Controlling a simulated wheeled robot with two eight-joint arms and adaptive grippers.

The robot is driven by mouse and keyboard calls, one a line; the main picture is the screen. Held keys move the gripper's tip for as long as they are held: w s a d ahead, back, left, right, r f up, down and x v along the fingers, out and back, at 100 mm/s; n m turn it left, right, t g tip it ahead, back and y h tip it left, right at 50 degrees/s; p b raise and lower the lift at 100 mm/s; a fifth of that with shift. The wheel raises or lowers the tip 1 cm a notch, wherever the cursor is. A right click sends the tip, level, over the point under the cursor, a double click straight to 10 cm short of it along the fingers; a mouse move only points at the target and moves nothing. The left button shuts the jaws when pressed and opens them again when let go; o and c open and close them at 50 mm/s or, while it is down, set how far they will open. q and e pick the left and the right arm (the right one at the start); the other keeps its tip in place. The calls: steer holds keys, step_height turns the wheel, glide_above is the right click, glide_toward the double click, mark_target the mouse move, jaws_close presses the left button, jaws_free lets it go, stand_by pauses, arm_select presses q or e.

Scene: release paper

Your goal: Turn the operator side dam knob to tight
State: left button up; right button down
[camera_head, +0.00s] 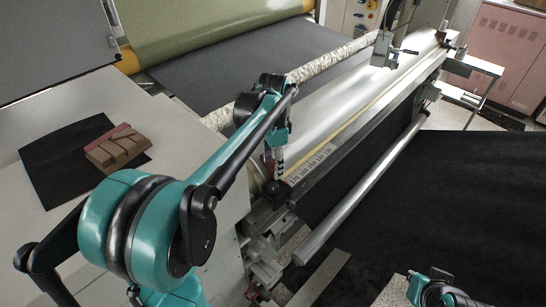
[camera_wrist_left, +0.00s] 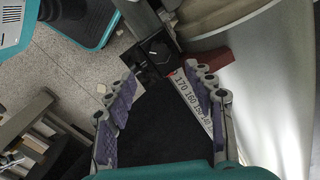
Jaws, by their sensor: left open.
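The side dam knob (camera_wrist_left: 157,50) is a dark round knob with a short white mark, on a black block beside the numbered scale (camera_wrist_left: 192,98), in the left wrist view. In the head view the black block (camera_head: 266,207) sits at the near end of the coating trough, by the scale (camera_head: 311,163). My left gripper (camera_head: 278,168) points down just above this end. In the left wrist view its two purple-padded fingers (camera_wrist_left: 162,103) are spread with nothing between them. The knob lies beyond the fingertips, apart from them. My right gripper's fingers do not show.
A long metal bar (camera_head: 365,190) and dark sheet (camera_head: 450,185) lie right of the trough. Brown blocks (camera_head: 118,148) rest on a black sheet on the left table. A big green roll (camera_head: 210,35) stands behind. A teal part of my right arm shows at the bottom right.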

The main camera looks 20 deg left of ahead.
arm_select(q)
steer(key=shift+r, duration=1.45)
steer(key=s+d+f+n+t, duration=0.3)
steer(key=s+n, duration=0.1)
steer(key=s, duration=0.4)
steer(key=s+d+f+n+t, duration=0.4)
steer(key=s, duration=0.4)
steer(key=shift+d, duration=0.15)
steer(key=shift+s, duration=0.1)
